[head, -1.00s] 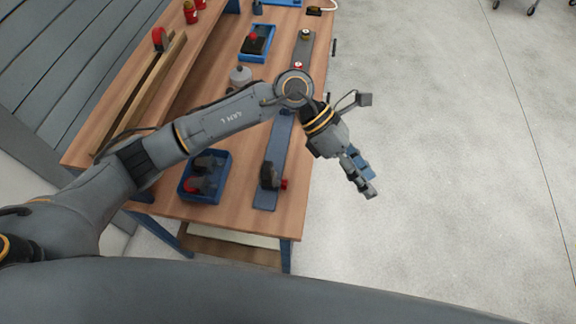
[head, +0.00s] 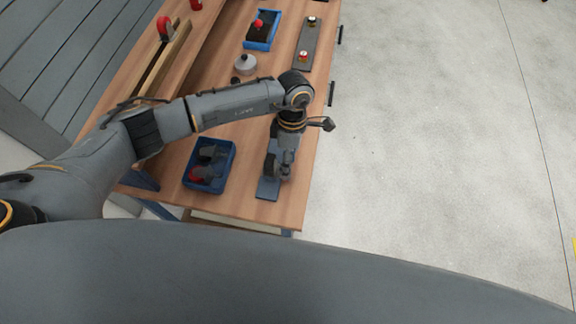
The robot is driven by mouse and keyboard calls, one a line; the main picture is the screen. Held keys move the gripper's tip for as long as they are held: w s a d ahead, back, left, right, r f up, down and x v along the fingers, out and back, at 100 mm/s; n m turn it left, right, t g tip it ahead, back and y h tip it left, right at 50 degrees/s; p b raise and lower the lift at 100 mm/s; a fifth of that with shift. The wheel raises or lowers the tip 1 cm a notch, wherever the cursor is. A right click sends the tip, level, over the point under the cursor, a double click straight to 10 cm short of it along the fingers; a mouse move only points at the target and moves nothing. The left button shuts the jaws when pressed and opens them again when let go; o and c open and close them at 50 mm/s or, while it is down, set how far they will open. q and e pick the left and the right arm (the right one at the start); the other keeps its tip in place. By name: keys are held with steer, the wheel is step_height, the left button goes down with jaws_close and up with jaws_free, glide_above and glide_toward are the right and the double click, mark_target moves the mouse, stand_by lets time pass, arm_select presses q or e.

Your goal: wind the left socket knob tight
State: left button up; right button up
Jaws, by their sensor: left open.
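A narrow blue-grey plate (head: 268,189) lies on the workbench near its front right corner. A dark upright block (head: 270,165) stands on it, partly covered by my left gripper (head: 285,174). The gripper is open, pointing down over the plate, right beside the block. No red knob shows on the block now; that side is behind the gripper. I cannot tell whether the fingers touch anything. My right gripper is out of view.
A blue bin (head: 187,178) with dark and red tools stands left of the plate. A grey round pot (head: 245,64) and a blue tray (head: 275,43) with a red-topped item are farther back. The bench (head: 235,205) is bare in front; open floor lies right.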

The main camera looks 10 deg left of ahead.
arm_select(q)
steer(key=shift+x, duration=1.7)
jaws_close()
steer(key=shift+w+f+b, duration=0.1)
steer(key=shift+f+b, duration=0.05)
steer(key=shift+b, duration=0.2)
steer(key=g+b, duration=0.2)
steer(key=b, duration=0.2)
steer(key=g+b, duration=0.1)
steer(key=b, duration=0.4)
steer(key=g+b, duration=0.2)
steer(key=b, duration=0.2)
steer(key=shift+w+f+g, duration=0.3)
steer(key=shift+w+f, duration=0.05)
steer(key=shift+w, duration=0.05)
steer(key=shift+r+g+b, duration=0.2)
steer(key=shift+g+b, duration=0.5)
steer(key=shift+b, duration=0.4)
